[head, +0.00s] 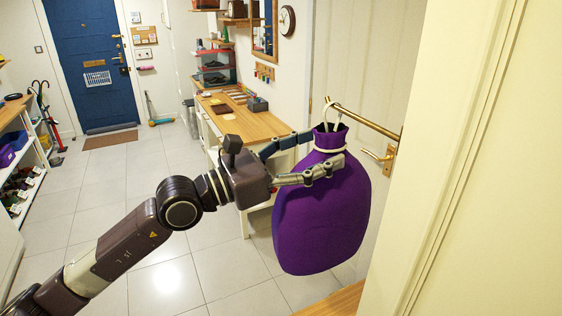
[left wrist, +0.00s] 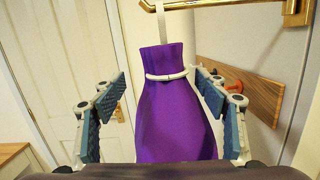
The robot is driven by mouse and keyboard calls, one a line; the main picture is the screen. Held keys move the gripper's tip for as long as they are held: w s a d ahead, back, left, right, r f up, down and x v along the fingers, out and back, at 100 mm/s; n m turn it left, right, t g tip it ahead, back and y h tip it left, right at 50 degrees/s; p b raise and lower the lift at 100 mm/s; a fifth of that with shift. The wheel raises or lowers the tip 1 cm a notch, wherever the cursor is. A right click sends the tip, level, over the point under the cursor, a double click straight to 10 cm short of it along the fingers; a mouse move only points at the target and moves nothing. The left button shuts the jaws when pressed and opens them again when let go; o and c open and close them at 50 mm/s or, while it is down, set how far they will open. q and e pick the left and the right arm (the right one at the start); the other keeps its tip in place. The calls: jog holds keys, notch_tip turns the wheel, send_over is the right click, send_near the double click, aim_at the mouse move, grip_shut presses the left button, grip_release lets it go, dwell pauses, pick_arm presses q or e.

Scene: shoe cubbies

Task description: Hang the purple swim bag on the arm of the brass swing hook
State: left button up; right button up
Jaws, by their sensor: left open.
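The purple swim bag (head: 325,215) hangs upright below the brass swing hook's arm (head: 365,121). Its pale loop (head: 327,111) reaches up to the arm near its free end and appears to pass over it. In the left wrist view the bag (left wrist: 178,110) shows a white cord around its neck, and the loop (left wrist: 161,25) runs up to the brass arm (left wrist: 220,4). My left gripper (head: 322,150) is open, with a finger on each side of the bag's neck. The left wrist view shows gaps between bag and fingers. My right gripper is not in view.
A white door with a brass handle (head: 380,155) stands behind the bag. A pale door frame (head: 460,160) is close on the right. A wooden-topped bench (head: 255,124) stands behind my gripper. The tiled floor at left is open.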

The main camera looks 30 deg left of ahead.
pick_arm(q)
jog(key=v, duration=0.9)
jog(key=shift+s+a, duration=0.2)
jog(key=shift+s, duration=0.15)
